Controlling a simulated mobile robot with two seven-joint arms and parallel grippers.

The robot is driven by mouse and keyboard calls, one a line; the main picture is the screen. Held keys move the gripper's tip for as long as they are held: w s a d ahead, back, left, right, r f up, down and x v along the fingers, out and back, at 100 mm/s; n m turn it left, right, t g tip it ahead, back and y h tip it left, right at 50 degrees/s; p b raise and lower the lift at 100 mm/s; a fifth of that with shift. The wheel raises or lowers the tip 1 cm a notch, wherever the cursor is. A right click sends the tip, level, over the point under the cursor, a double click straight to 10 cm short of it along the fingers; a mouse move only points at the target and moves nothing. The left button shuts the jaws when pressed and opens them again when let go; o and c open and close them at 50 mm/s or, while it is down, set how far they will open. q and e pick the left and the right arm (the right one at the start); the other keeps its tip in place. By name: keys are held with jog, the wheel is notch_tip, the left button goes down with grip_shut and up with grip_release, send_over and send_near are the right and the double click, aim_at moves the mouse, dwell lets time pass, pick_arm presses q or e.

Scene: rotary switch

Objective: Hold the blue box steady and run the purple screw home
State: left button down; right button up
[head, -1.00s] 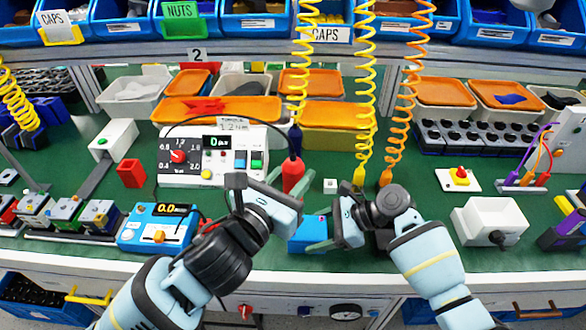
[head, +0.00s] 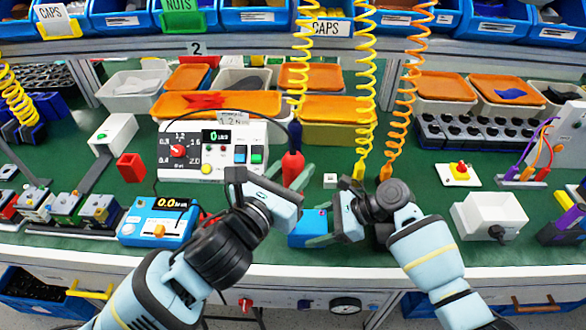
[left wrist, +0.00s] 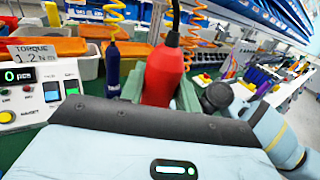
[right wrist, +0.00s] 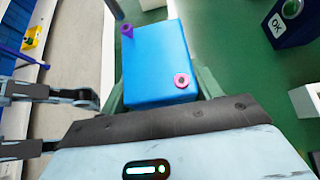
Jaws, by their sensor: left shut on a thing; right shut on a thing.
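The blue box (head: 306,230) sits at the bench's front, and my right gripper (head: 324,226) is shut on it. In the right wrist view the box (right wrist: 155,62) has a purple screw (right wrist: 127,30) standing up near its far left corner. My left gripper (head: 290,183) is shut on a red screwdriver (head: 293,165), which is upright behind the box. The red screwdriver also fills the middle of the left wrist view (left wrist: 164,74). Its tip is hidden, and it does not show in the right wrist view.
A dark blue driver (left wrist: 112,70) hangs from a yellow coil behind the red one. A torque unit (head: 213,150) and a blue meter (head: 160,221) stand left. A small white block (head: 330,181) lies behind the box. A white box (head: 490,217) stands right.

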pick_arm(q)
jog(key=shift+f, duration=1.1)
dwell(2.6)
jog(key=shift+r, duration=2.4)
pick_arm(e)
jog(key=o, duration=1.5)
jog(key=shift+c, duration=0.2)
jog(key=shift+d+r, duration=0.1)
jog(key=v, duration=1.1)
jog(key=shift+d+r, duration=0.2)
jog(key=shift+d, duration=0.1)
